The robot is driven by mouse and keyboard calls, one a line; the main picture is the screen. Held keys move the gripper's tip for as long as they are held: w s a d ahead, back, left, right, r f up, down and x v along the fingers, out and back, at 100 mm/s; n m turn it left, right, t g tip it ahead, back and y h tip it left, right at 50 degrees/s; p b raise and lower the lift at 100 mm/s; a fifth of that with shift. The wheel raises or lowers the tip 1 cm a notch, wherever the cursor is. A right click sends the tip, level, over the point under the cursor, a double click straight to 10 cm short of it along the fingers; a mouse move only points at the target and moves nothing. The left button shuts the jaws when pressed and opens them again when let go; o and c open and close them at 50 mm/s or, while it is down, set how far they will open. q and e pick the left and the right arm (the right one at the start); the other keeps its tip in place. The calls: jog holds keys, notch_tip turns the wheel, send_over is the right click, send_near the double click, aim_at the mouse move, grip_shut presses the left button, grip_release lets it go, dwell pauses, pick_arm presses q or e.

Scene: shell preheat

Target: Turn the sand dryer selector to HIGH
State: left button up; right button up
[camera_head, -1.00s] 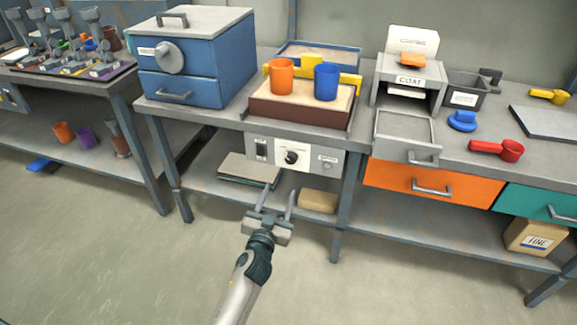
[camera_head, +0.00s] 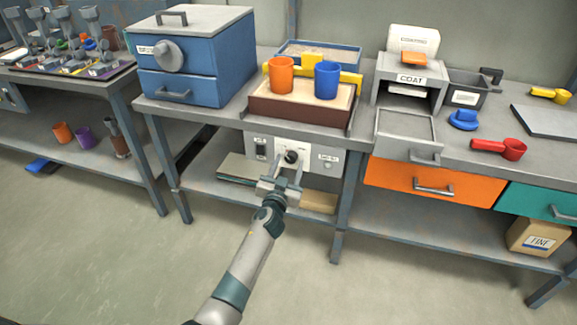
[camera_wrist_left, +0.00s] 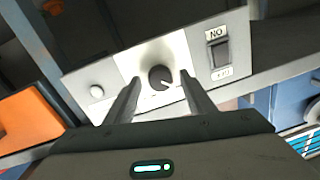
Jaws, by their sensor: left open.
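The selector is a round black knob (camera_head: 291,156) on a pale control panel (camera_head: 326,151) under the bench edge, below the brown sand dryer box (camera_head: 300,111). My left gripper (camera_head: 289,164) is open in front of the panel, its fingertips close to the knob. In the left wrist view the knob (camera_wrist_left: 160,77) shows between the two fingers (camera_wrist_left: 159,80), one on each side, with a gap to each. Its white pointer mark is toward the lower right there. Whether the fingertips reach around the knob is unclear. The panel's position labels cannot be read. My right gripper is not in view.
A rocker switch (camera_wrist_left: 219,55) sits beside the knob on the panel. An orange cup (camera_head: 281,76) and a blue cup (camera_head: 327,80) stand on the dryer's sand. An orange drawer (camera_head: 430,184) is right of the panel. A lower shelf (camera_head: 400,218) runs beneath.

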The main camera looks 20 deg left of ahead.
pick_arm(q)
jog(key=shift+c, duration=0.3)
jog(key=c, duration=1)
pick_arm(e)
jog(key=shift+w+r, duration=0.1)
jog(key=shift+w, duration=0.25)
